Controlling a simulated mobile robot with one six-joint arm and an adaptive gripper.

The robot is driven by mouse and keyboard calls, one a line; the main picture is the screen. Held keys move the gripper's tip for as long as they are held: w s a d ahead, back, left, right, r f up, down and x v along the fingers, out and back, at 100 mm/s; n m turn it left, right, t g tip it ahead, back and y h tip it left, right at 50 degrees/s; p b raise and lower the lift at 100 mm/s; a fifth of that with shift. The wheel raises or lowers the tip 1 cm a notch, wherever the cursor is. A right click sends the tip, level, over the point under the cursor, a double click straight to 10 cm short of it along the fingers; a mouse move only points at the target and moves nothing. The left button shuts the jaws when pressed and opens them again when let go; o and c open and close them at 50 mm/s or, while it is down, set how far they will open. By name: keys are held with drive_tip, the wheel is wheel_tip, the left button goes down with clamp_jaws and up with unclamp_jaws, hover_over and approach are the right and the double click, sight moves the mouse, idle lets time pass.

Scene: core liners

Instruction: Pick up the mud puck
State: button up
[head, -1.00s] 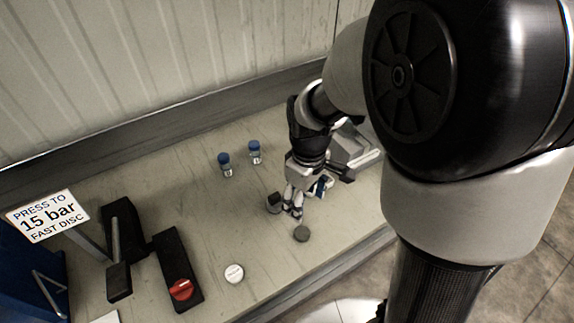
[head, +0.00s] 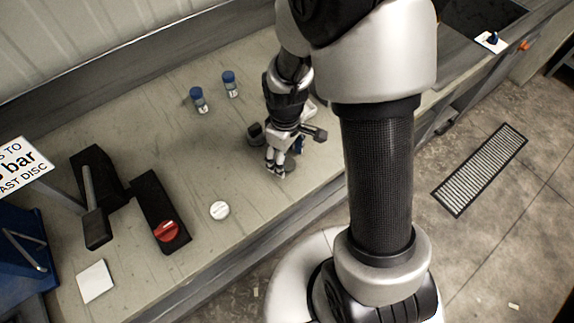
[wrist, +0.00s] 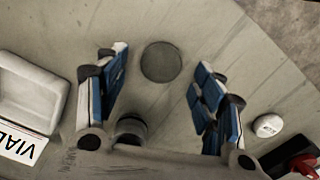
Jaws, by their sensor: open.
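The mud puck looks like the flat dark grey disc (wrist: 161,62) lying on the bench in the wrist view, between and just beyond my fingertips. My gripper (wrist: 160,76) is open, with one blue-padded finger on each side of the disc and nothing held. In the head view my gripper (head: 275,168) points down low over the bench, and its fingers largely hide the disc. Whether the fingertips touch the bench cannot be told.
A small dark cylinder (head: 256,134) stands close beside my gripper. Two blue-capped vials (head: 199,101) stand further back. A white round disc (head: 220,210) and a black device with a red knob (head: 166,231) lie to the left. A pale tray (wrist: 30,95) labelled VIAL is nearby.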

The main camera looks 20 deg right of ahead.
drive_tip(key=shift+f, duration=0.95)
drive_tip(key=shift+r, duration=0.1)
drive_tip(key=c, duration=1.1)
drive_tip(key=shift+r, duration=0.1)
drive_tip(key=shift+c, duration=0.2)
